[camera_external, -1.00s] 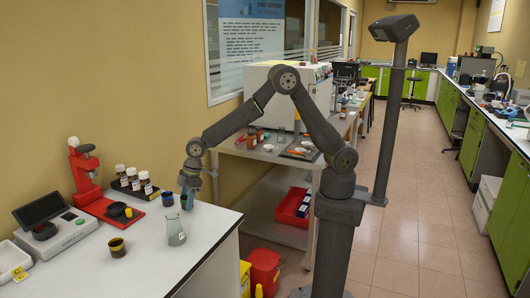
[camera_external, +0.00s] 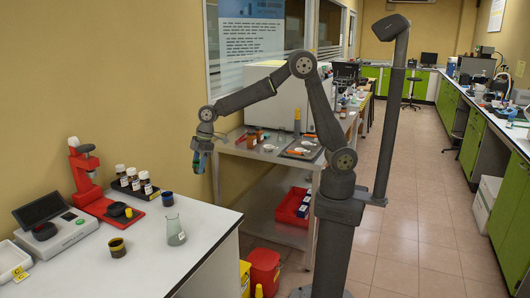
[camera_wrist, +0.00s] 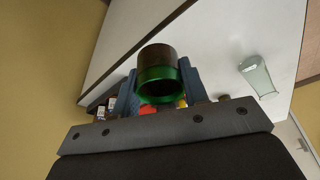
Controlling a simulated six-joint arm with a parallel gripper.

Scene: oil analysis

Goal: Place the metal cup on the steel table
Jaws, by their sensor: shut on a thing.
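My gripper (camera_external: 199,164) is shut on the metal cup, which shows in the wrist view (camera_wrist: 157,76) between the two blue fingers. The cup has a shiny green band and a dark brownish part. In the outside view the cup is small and mostly hidden by the fingers. My gripper is up in the air above the far right end of the white bench, left of the steel table. The steel table (camera_external: 229,151) stands against the wall behind my arm, with a lower shelf.
Bottles (camera_external: 252,138) and a tray (camera_external: 300,151) occupy the steel table.

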